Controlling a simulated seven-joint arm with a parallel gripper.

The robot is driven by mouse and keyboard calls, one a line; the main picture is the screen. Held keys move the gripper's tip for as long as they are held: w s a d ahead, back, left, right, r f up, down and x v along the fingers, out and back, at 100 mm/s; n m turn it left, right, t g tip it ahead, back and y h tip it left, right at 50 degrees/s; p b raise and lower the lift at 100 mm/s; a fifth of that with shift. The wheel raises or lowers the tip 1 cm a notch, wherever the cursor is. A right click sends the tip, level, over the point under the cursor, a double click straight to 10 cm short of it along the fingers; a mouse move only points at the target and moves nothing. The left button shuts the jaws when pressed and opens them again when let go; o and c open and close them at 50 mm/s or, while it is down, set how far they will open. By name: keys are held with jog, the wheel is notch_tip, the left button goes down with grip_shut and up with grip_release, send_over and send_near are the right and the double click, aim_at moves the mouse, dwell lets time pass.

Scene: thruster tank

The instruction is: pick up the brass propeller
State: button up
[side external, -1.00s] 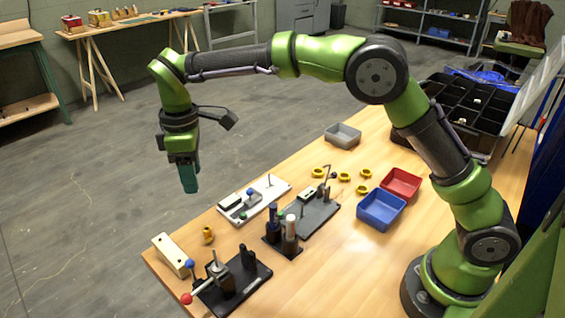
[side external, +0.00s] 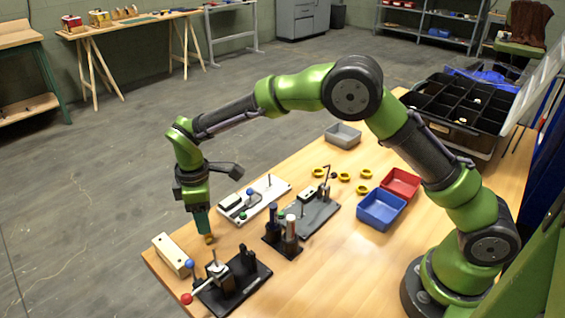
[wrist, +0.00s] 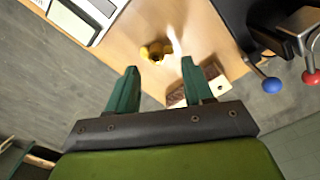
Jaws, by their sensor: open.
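The brass propeller (side external: 210,239) is a small yellow-gold piece on the wooden table near its front left edge. In the side view it shows just below my gripper (side external: 203,234), which partly hides it. In the wrist view the propeller (wrist: 157,52) lies ahead of the two green fingers, near the middle between them. My gripper (wrist: 160,72) is open, with a wide empty gap between its fingers. It points down above the propeller. I cannot tell whether the fingertips touch it.
A wooden block with holes (side external: 172,254) lies just left of my gripper. A black fixture with red and blue knobs (side external: 233,287) stands in front. A white board (side external: 262,200) and tool holder (side external: 283,240) stand close by. Blue (side external: 381,210) and red (side external: 401,184) bins are right.

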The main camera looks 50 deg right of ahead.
jog(key=f, duration=0.4)
jog(key=shift+w+d, duration=0.15)
jog(key=shift+d, duration=0.05)
grip_shut()
